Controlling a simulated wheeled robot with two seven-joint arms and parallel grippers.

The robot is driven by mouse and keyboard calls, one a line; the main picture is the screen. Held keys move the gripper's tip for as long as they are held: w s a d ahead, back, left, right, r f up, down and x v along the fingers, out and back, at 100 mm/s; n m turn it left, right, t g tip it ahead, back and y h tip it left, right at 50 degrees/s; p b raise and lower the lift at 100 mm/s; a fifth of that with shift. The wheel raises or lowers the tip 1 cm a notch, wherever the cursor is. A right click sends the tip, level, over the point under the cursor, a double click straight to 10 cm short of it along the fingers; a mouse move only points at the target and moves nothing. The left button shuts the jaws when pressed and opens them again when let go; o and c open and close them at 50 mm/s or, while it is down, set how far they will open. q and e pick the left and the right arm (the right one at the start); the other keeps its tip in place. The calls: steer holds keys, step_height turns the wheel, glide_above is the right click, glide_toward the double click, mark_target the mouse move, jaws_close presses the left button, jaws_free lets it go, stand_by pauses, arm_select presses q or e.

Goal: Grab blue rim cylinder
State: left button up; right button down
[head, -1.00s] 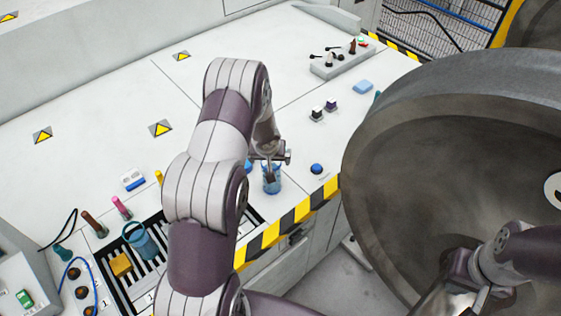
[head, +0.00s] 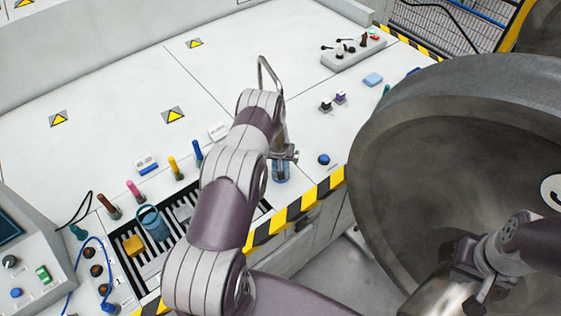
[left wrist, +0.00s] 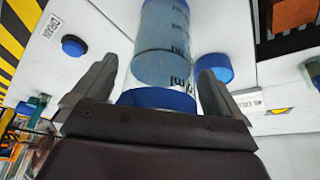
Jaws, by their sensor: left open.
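The blue rim cylinder (left wrist: 160,55) is clear, with black ml marks and a blue rim nearest the left wrist camera. In the head view the cylinder (head: 281,172) stands on the white bench near its striped edge, partly hidden by my left gripper (head: 284,155). My left gripper (left wrist: 157,70) is open, with one finger on each side of the cylinder; whether either touches it I cannot tell. My right gripper (head: 480,290) is at the lower right of the head view, in front of the large grey wheel; its jaws do not show clearly.
A blue button (head: 323,159) is right of the cylinder. The big wheel (head: 430,170) fills the right side. Free bench lies behind the arm.

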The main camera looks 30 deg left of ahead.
arm_select(q)
steer(key=shift+w, duration=0.1)
steer(key=c, duration=1.5)
